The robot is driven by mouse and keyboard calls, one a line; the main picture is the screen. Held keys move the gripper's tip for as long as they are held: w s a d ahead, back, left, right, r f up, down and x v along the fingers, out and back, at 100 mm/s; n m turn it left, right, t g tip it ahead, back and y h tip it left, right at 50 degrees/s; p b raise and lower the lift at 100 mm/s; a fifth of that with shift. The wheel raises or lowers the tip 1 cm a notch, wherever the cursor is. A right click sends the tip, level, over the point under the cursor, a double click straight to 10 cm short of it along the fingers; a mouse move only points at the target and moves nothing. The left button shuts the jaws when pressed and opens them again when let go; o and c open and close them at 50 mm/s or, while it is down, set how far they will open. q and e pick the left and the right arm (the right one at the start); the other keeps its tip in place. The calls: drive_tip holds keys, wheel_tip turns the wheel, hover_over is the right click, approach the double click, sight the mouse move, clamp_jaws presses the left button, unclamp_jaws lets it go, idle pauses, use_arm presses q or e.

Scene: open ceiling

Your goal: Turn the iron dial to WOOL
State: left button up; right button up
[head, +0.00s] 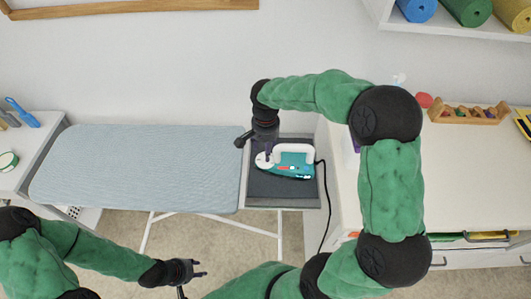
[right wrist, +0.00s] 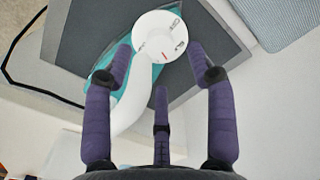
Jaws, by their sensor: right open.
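The teal and white iron (head: 291,165) rests on the dark pad at the right end of the ironing board in the head view. Its round white dial (right wrist: 160,37) shows in the right wrist view with small dark marks and a red mark; I cannot read the words. My right gripper (right wrist: 163,65) is open, its purple fingers spread around the near side of the dial, with no clear contact. In the head view the right gripper (head: 263,152) points down over the iron's left end. My left gripper (head: 200,270) is open and empty, low in front of the board.
The grey-blue ironing board (head: 140,165) is bare left of the pad. A black cord (head: 325,205) hangs from the iron's right side. A white counter (head: 470,180) stands at the right, and a white side table (head: 25,145) with a blue tool at the left.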

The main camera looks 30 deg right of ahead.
wheel_tip(320, 180, up, 8)
drive_tip(key=shift+f, duration=0.15)
idle(0.4)
